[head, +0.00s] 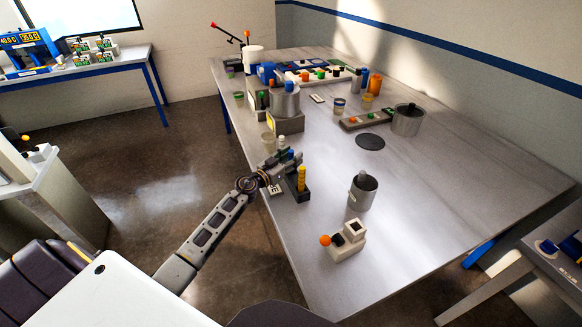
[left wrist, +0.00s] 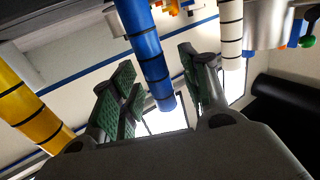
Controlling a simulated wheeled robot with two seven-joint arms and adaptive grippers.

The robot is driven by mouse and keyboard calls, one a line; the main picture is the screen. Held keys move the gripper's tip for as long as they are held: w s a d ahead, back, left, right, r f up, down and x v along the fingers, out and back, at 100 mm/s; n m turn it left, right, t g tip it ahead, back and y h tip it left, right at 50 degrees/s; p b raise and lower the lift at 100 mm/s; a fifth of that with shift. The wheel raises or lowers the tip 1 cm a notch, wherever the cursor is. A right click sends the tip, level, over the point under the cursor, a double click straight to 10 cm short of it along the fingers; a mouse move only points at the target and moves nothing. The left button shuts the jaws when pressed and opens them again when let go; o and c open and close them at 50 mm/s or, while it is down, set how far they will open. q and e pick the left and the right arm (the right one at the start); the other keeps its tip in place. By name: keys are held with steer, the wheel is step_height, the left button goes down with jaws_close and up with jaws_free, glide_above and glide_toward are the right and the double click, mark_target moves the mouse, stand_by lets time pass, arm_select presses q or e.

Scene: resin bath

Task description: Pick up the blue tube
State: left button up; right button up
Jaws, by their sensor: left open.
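The blue tube (left wrist: 146,48) with dark bands runs between the two fingers of my left gripper (left wrist: 158,80) in the left wrist view. The fingers, with green pads, stand apart on either side of it, and I see gaps beside the tube. In the head view my left gripper (head: 280,166) is at the table's left edge, and only the top of the blue tube (head: 290,155) shows there. A yellow tube (head: 301,178) stands in a dark rack (head: 299,194) beside the gripper. My right gripper is out of view.
In the wrist view the yellow tube (left wrist: 30,110) is at left and a white tube (left wrist: 231,35) is close at right. A metal beaker (head: 362,192) and a small device with an orange knob (head: 346,242) stand nearer the front. The table's right part is clear.

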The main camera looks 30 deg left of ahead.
arm_select(q)
jaws_close()
steer(key=shift+r, duration=0.2)
stand_by(0.4)
steer(key=shift+r, duration=0.15)
steer(key=shift+r+p, duration=3.95)
steer(key=shift+r, duration=0.65)
